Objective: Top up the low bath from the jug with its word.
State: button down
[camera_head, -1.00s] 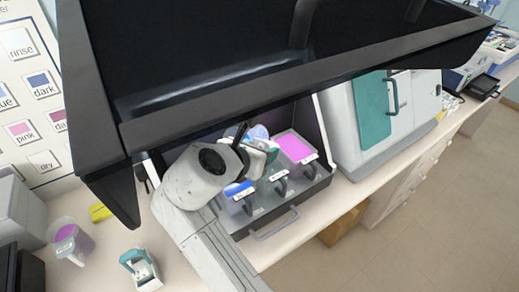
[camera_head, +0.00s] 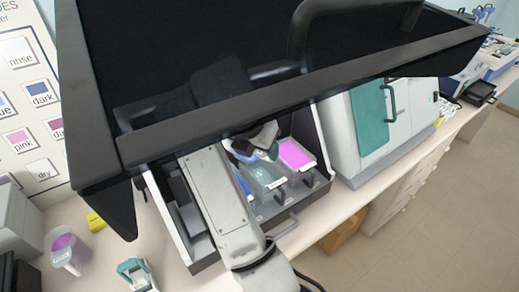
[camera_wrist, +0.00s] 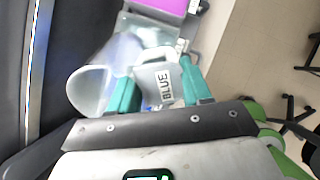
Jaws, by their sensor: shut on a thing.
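My gripper (camera_wrist: 158,90) is shut on a pale jug (camera_wrist: 166,76) whose label reads BLUE; its wide round mouth (camera_wrist: 88,88) faces left in the wrist view. In the head view my gripper (camera_head: 258,142) is under the dark hood, above the row of baths. A magenta bath (camera_head: 296,154) is at the right of the row, a pale, clear-looking bath (camera_head: 265,174) beside it, and a blue bath (camera_head: 244,184) is partly hidden by my arm. The magenta bath (camera_wrist: 172,5) also shows in the wrist view. I cannot tell the levels or whether liquid is pouring.
The dark hood (camera_head: 290,90) hangs low over the baths. A grey machine with a teal door (camera_head: 368,115) stands right of the baths.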

jog(key=shift+s+a+f+g, duration=0.1)
jog(key=shift+a+g, duration=0.15)
jog(key=shift+g, duration=0.15)
jog(key=shift+d+r+g+y, duration=0.1)
jog(key=shift+r+g+y, duration=0.1)
jog(key=shift+g+y, duration=0.2)
jog(key=shift+f+g, duration=0.1)
jog(key=shift+g, duration=0.3)
jog(key=shift+s+f+g+y, duration=0.1)
jog(key=shift+f+g+y, duration=0.2)
jog(key=shift+g+y, duration=0.7)
